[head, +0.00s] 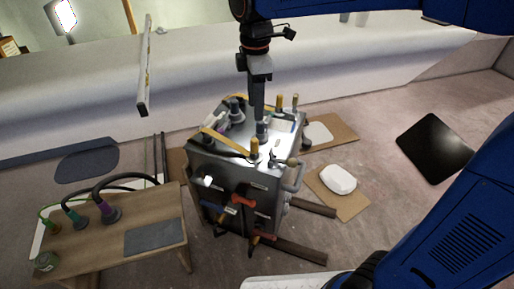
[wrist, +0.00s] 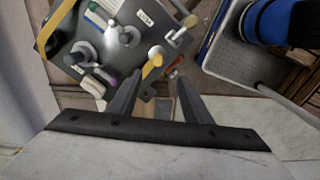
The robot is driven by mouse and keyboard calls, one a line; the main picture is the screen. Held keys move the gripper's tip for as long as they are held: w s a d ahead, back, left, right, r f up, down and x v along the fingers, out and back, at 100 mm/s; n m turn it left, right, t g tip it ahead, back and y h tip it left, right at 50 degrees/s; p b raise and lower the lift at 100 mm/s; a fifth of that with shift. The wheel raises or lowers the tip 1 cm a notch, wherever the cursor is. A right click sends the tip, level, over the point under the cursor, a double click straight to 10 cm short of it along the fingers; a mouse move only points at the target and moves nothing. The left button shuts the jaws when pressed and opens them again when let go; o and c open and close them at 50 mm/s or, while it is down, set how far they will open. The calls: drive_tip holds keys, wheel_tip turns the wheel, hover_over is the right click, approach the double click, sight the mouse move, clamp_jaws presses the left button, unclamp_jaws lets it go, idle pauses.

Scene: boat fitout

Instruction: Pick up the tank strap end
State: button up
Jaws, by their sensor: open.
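The tank (head: 236,175) is a grey metal box with fittings on its top. A yellow strap (head: 222,139) crosses the near left part of its top and runs to a dark-based, yellow-topped post (head: 254,147). I cannot tell which piece is the strap end. My gripper (head: 260,124) points down over the tank top, close to the fittings. In the wrist view my gripper (wrist: 158,79) has its fingers apart, with a yellow-tipped piece (wrist: 152,66) seen just beyond the gap. A yellow strap (wrist: 52,30) shows at upper left. Nothing is seen held.
A wooden bench (head: 75,250) with hoses and a grey pad stands left of the tank. White pads on brown boards (head: 335,190) and a black panel (head: 435,147) lie right. Two dark beams (head: 290,250) lie by the tank's base. Pipes and posts crowd the tank top.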

sight(253, 140)
wheel_tip(253, 140, down, 12)
drive_tip(key=shift+f, duration=0.1)
drive_tip(key=shift+w+a+f, duration=0.15)
drive_tip(key=shift+f, duration=1.15)
drive_tip(key=shift+w+a+f, duration=0.15)
drive_tip(key=shift+f, duration=1.1)
drive_tip(key=shift+c, duration=0.3)
clamp_jaws()
drive_tip(key=shift+r, duration=0.15)
wheel_tip(253, 140, up, 10)
drive_tip(key=shift+f, duration=0.1)
